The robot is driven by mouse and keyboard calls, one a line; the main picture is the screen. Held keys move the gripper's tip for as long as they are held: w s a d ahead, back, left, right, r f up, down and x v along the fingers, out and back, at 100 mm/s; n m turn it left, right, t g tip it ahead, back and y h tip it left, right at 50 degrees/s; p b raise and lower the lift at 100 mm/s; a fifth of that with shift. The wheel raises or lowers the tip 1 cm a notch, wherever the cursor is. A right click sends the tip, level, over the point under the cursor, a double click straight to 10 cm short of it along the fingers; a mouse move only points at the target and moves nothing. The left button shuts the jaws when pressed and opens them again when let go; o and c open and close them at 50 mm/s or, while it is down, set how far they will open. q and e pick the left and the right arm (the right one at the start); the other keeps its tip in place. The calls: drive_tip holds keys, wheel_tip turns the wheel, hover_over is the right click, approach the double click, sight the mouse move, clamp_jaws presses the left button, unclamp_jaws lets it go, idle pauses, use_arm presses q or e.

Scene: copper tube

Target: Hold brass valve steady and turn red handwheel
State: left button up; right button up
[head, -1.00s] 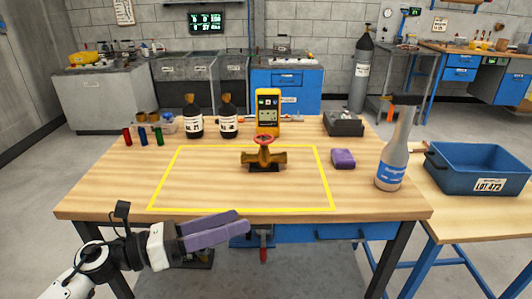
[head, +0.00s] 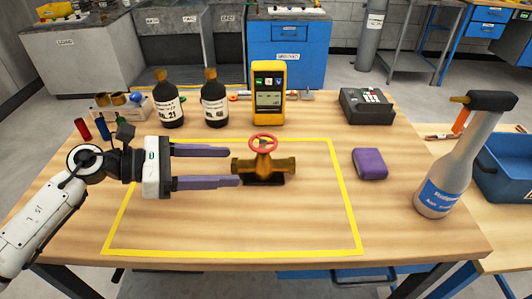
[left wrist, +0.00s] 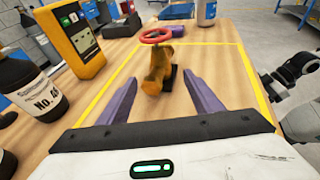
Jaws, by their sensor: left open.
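The brass valve (head: 281,167) stands on a dark base inside the yellow taped rectangle, with the red handwheel (head: 263,143) on top. My left gripper (head: 236,167) is open, its two purple fingers pointing right toward the valve's left end. The fingertips are at or just short of that end; I cannot tell whether they touch. In the left wrist view the valve (left wrist: 157,72) and the red handwheel (left wrist: 155,35) lie ahead between the open fingers (left wrist: 160,95). My right gripper is not seen in the head view; a dark and white arm part shows at the right of the left wrist view.
Two dark bottles (head: 215,103) and a yellow meter (head: 268,95) stand behind the valve. A purple block (head: 369,164) and a spray bottle (head: 450,165) are to the right. Small coloured tubes (head: 103,125) stand at the left. The front of the taped area is clear.

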sight(247, 166)
use_arm(q)
drive_tip(key=x, duration=0.7)
drive_tip(key=shift+d+f+b, duration=0.1)
drive_tip(key=shift+d+b, duration=0.05)
drive_tip(key=shift+b, duration=0.2)
drive_tip(key=shift+x, duration=0.8)
drive_tip(key=c, duration=0.9)
